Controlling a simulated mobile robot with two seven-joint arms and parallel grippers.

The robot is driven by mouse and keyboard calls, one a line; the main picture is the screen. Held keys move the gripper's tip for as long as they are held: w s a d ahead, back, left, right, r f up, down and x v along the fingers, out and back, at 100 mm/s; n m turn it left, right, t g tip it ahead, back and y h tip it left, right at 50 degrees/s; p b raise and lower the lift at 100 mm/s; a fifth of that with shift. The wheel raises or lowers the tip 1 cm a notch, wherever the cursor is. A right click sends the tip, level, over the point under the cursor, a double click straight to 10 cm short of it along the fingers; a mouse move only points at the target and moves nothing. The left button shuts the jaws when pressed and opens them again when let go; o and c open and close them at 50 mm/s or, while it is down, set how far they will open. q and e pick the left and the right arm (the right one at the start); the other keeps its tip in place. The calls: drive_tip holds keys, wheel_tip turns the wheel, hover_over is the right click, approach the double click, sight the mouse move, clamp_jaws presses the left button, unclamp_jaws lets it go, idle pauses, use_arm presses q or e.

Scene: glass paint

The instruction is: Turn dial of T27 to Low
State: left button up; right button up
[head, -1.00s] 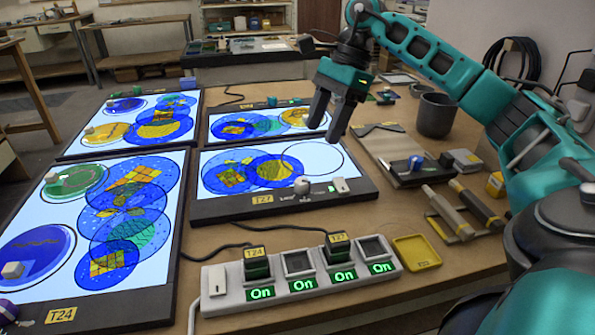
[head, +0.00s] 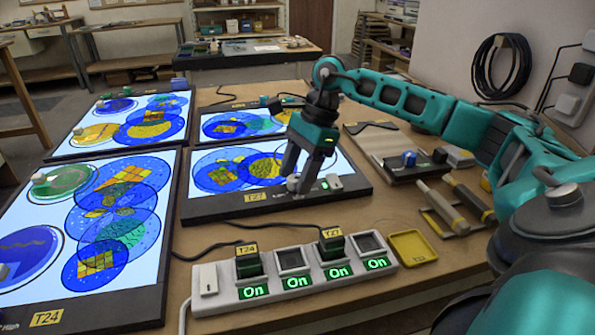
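The T27 light panel (head: 230,206) lies on the table right of centre, lit white with blue, yellow-patterned discs on it. Its yellow T27 label (head: 254,197) is on the front edge. The T27 dial (head: 293,183) is a small grey knob on that front edge, right of the label; its setting is too small to read. My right gripper (head: 294,175) points down with its fingertips at the dial, partly covering it. The fingers look close around the knob, but I cannot tell whether they grip it. My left gripper is not in view.
A white power strip (head: 225,299) with several green "On" displays and plugs labelled T24 and T27 stands in front of the panel. The T24 panel (head: 110,315) lies to the left. A yellow tray (head: 413,247) and tools (head: 437,207) lie to the right.

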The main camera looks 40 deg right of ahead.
drive_tip(key=c, duration=1)
